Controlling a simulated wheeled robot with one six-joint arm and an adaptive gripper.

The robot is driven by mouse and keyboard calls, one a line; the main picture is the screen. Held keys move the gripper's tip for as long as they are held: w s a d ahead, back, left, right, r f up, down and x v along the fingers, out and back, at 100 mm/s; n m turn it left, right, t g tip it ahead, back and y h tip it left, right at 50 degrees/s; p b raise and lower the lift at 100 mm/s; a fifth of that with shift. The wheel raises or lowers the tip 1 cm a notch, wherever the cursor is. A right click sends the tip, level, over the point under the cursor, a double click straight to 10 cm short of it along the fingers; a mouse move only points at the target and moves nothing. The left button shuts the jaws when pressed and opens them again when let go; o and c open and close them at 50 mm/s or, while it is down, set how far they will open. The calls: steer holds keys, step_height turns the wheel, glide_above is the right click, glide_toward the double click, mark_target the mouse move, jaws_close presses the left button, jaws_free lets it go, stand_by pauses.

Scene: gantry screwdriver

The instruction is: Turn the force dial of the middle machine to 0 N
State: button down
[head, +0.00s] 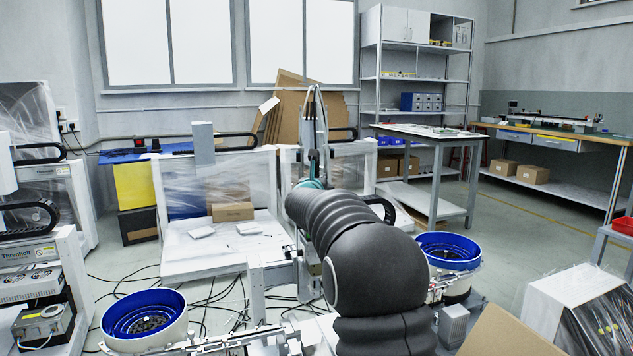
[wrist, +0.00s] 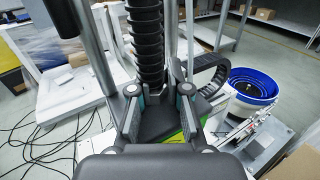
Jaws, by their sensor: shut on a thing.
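The middle machine (head: 314,125) stands straight ahead, mostly behind my arm in the head view. Its tall grey posts (wrist: 92,42) and a black ribbed hose show in the wrist view. My gripper (wrist: 159,92) is at this machine, its two fingers apart on either side of a dark part (wrist: 158,122) with a green edge, and is shut on it. I cannot make out the force dial, its scale or its pointer; the fingers and gripper body hide that spot. In the head view my arm hides the gripper.
A blue bowl feeder (head: 448,249) stands right of my arm, another (head: 145,314) at the front left. A left machine (head: 38,258) stands at the left edge. A cardboard panel (head: 512,333) is at the front right. Loose cables (wrist: 45,140) lie on the floor. Open floor lies behind, right.

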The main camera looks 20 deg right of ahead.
steer(key=shift+r+n+t+y, duration=0.1)
steer(key=shift+n+t+y, duration=0.3)
steer(key=shift+n+y, duration=0.45)
steer(key=c, duration=1.1)
jaws_free()
steer(key=shift+c, duration=0.2)
steer(key=v, duration=1.2)
steer(key=shift+d, duration=0.15)
steer(key=shift+s, duration=0.15)
